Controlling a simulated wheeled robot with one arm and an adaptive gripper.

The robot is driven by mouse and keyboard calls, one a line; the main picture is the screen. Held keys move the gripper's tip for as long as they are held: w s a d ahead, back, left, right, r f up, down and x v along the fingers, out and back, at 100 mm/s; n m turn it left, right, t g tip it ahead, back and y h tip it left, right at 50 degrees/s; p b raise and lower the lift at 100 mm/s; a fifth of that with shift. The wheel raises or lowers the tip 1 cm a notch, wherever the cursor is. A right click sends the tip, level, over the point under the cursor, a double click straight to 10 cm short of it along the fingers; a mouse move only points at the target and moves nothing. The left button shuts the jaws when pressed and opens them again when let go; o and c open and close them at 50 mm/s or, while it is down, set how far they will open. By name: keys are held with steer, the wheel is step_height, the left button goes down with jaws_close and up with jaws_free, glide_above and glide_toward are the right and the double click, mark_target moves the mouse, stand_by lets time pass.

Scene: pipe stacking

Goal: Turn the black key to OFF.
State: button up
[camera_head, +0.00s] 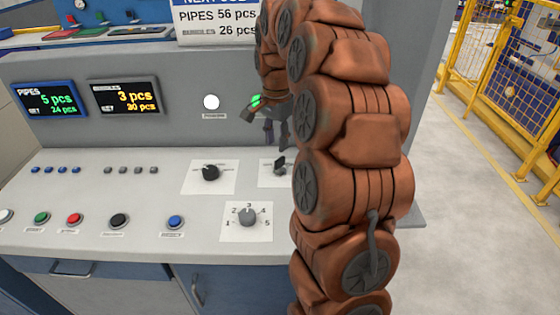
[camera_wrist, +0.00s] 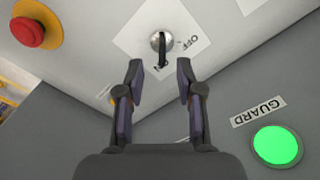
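The black key (camera_wrist: 163,58) stands in a round metal lock (camera_wrist: 161,41) on a white plate (camera_wrist: 134,40). The plate carries the words OFF and ON, and the key's handle lies toward the ON side. In the head view the key (camera_head: 279,163) stands on the console top, partly beside my arm, which hides the right part of its plate. My gripper (camera_wrist: 160,66) is open and empty, with one fingertip on each side of the key in the wrist view. In the head view my gripper (camera_head: 276,137) is just above and behind the key; contact cannot be told.
A black rotary knob (camera_head: 210,173) is left of the key, and a grey numbered dial (camera_head: 248,216) is in front. The wrist view shows a red mushroom button (camera_wrist: 28,32) and a lit green GUARD lamp (camera_wrist: 277,146). The console's upright panel (camera_head: 180,110) rises behind.

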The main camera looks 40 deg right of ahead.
mark_target(280, 158)
steer(key=shift+w+d+f+m, duration=0.15)
steer(key=shift+d, duration=0.25)
steer(key=shift+w+d+f+m, duration=0.1)
steer(key=shift+w+d+m, duration=0.05)
steer(key=shift+d, duration=0.2)
steer(key=shift+f, duration=0.2)
steer(key=shift+f+p, duration=0.95)
steer(key=shift+f, duration=2.65)
steer(key=shift+c, duration=0.2)
jaws_close()
